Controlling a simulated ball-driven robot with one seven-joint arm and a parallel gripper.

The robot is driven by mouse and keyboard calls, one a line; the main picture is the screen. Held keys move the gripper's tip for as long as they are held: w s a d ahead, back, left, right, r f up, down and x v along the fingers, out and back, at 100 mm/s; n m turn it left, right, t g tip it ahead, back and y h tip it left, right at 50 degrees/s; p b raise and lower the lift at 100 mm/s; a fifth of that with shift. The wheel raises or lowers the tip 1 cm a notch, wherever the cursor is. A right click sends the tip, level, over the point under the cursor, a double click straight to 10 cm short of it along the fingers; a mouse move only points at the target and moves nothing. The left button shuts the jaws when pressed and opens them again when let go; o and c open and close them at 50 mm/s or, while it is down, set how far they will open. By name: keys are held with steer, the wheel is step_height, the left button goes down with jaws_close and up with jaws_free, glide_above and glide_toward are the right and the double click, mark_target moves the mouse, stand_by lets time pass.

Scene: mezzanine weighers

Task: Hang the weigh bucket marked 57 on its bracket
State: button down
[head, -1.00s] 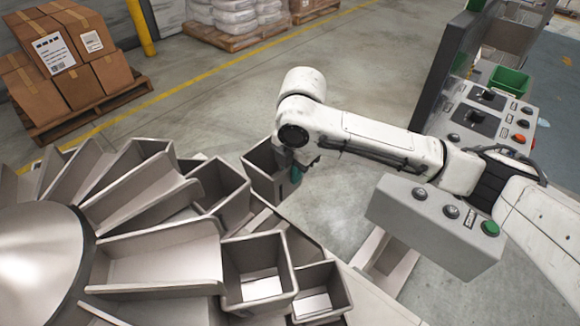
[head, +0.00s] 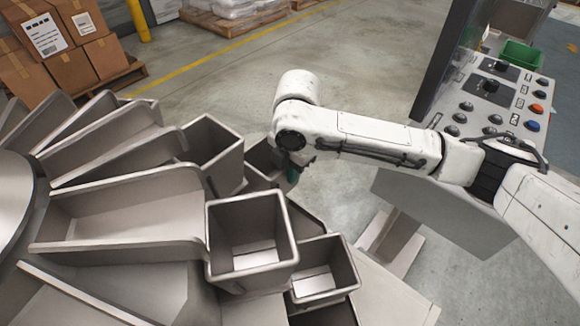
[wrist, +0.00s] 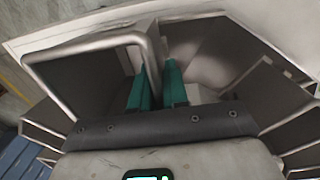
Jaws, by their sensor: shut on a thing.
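My gripper (head: 293,176) is beyond the nearer buckets in the head view, at the end of my white arm. In the wrist view its two teal fingers (wrist: 157,90) are shut on the rim of a grey open-topped weigh bucket (wrist: 88,78). In the head view this held bucket (head: 262,158) is partly hidden behind another bucket and my arm. No marking 57 is readable. I cannot tell which bracket belongs to it, and no bracket shows clearly.
Metal chutes (head: 130,205) fan out from a round hub (head: 12,210) at left. Other grey buckets stand at their ends: one at the back (head: 215,150), one in front (head: 250,235), one lower (head: 325,275). A control console (head: 490,110) is at right.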

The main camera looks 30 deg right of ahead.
mark_target(275, 175)
steer(key=a, duration=0.2)
steer(key=s+a, duration=0.1)
steer(key=a, duration=0.1)
steer(key=shift+s+a+r, duration=0.15)
steer(key=shift+a+r, duration=0.05)
steer(key=shift+a, duration=0.05)
steer(key=shift+d+f+b, duration=0.1)
steer(key=shift+f+b, duration=0.6)
steer(key=shift+f, duration=0.55)
steer(key=shift+f, duration=0.45)
steer(key=c, duration=1.1)
jaws_free()
steer(key=shift+o, duration=0.2)
steer(key=r, duration=0.7)
steer(key=s+r, duration=0.1)
steer(key=r, duration=0.2)
steer(key=shift+d+r, duration=0.2)
steer(key=shift+r, duration=0.2)
